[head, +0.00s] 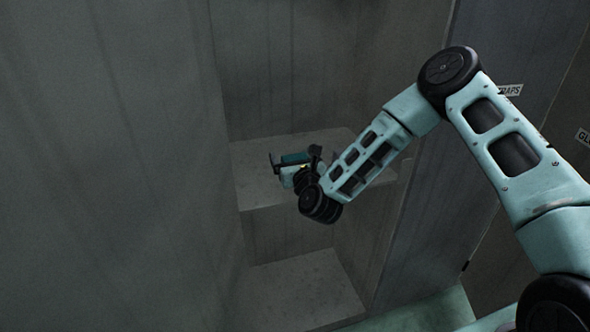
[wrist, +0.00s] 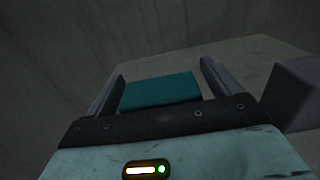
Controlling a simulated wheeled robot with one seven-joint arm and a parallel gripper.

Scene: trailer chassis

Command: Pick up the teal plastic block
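The teal plastic block (wrist: 160,91) lies on a grey shelf in front of my gripper. In the wrist view it sits between the two fingers, with a gap on both sides, the wider one on the right. In the head view the block (head: 296,158) shows as a teal strip beyond my gripper's body. My gripper (wrist: 162,76) is open, its fingers standing to the left and right of the block. In the head view my gripper (head: 291,160) is small and dark, and partly hidden by my wrist.
The grey shelf (head: 258,187) is set in a recess with walls at the back and on the left. A lower shelf (head: 300,290) below it looks empty. In the wrist view a grey box-like thing (wrist: 296,95) stands close on the right.

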